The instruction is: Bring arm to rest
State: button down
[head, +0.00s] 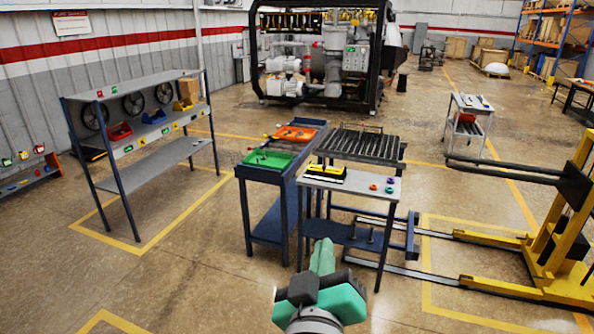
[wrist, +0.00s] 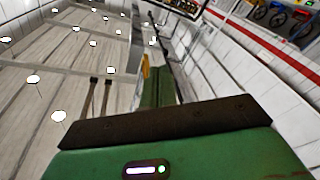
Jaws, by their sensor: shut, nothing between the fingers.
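My gripper (head: 322,250) shows at the bottom middle of the head view, with green fingers close together beyond a dark crossbar and a green housing. It points away from the camera, in front of the small table, and seems to hold nothing. In the wrist view, the shut green fingers (wrist: 157,80) stick out past the dark bar, with the housing and its lit strip below. The wrist view is tilted and shows ceiling lamps and a wall with a red stripe. Most of my arm is out of view.
A table (head: 350,184) with small coloured parts stands just ahead, beside a blue cart with green (head: 268,160) and orange (head: 296,134) trays. A shelf rack (head: 150,125) stands left, a yellow lifter (head: 575,190) right. Floor at lower left is clear.

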jog(key=s+a+r+m+t+y+p, duration=0.1)
jog(key=s+a+r+m+t, duration=0.1)
jog(key=s+r, duration=0.6)
jog(key=s+a+r+m+t+y+p, duration=0.1)
jog(key=s+a+r+m+t+y, duration=0.1)
jog(key=s+r, duration=0.6)
notch_tip(320, 180, up, 5)
jog(key=shift+s+r+m+t, duration=0.1)
jog(key=shift+s+m+t, duration=0.25)
jog(key=shift+m+t, duration=0.55)
jog(key=shift+n, duration=0.3)
